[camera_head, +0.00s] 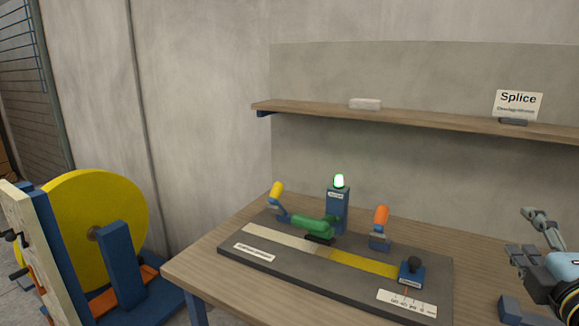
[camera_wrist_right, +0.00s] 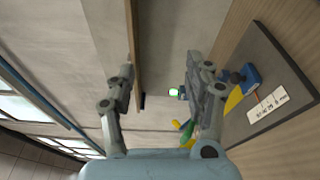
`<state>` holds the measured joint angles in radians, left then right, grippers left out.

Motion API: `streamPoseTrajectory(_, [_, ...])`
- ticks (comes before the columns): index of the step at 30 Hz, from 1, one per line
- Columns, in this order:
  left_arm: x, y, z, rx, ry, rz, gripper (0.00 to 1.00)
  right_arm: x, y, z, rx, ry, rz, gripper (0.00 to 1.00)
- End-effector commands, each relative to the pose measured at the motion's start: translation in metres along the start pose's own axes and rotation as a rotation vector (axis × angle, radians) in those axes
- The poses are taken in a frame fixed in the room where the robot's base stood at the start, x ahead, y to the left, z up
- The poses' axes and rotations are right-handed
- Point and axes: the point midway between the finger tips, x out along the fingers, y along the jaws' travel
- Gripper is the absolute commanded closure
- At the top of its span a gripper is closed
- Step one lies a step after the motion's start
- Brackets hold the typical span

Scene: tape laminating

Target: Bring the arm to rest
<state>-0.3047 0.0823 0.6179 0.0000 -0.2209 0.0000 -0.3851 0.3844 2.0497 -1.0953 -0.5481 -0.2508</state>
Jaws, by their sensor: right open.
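My right gripper (camera_head: 530,232) is at the right edge of the head view, raised above the right end of the wooden table. Its two fingers are apart with nothing between them. In the right wrist view the open fingers (camera_wrist_right: 160,85) frame the wall and the shelf edge. The dark splicing board (camera_head: 300,275) lies on the table to the left of the gripper, and its corner also shows in the right wrist view (camera_wrist_right: 268,40). My left gripper is not in view.
The board carries a green lever (camera_head: 310,225), a yellow strip (camera_head: 362,262), an orange-topped post (camera_head: 381,217), a blue block with black knob (camera_head: 411,270) and a lit green lamp (camera_head: 339,181). A shelf (camera_head: 420,122) runs along the wall. A yellow reel (camera_head: 95,225) stands at left.

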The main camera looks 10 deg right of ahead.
Motion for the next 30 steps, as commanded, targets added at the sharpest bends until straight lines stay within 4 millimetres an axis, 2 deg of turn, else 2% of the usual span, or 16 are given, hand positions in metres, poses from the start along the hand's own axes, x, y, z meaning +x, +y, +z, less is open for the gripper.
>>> streamPoseTrajectory(2, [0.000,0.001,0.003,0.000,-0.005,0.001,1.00,-0.024,-0.019,0.013,0.258,-0.132,-0.138,0.47])
streamPoseTrajectory(4, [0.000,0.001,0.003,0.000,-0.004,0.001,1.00,-0.052,-0.044,0.018,0.478,-0.251,-0.292,0.47])
streamPoseTrajectory(6, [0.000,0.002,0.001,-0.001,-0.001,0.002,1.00,-0.082,-0.067,0.013,0.652,-0.344,-0.446,0.47])
streamPoseTrajectory(9, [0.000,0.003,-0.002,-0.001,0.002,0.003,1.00,-0.121,-0.089,-0.001,0.822,-0.439,-0.637,0.47])
streamPoseTrajectory(14, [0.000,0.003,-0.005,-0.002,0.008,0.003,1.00,-0.177,-0.107,-0.028,0.986,-0.531,-0.887,0.47])
streamPoseTrajectory(20, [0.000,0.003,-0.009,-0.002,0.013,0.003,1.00,-0.238,-0.108,-0.060,1.100,-0.595,-1.157,0.47])
streamPoseTrajectory(21, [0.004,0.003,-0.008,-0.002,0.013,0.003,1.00,-0.241,-0.118,-0.064,1.105,-0.605,-1.184,0.47])
streamPoseTrajectory(26, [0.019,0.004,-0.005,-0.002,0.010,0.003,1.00,-0.228,-0.180,-0.069,1.093,-0.623,-1.186,0.47])
streamPoseTrajectory(30, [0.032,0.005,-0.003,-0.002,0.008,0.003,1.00,-0.222,-0.236,-0.073,1.086,-0.638,-1.195,0.47])
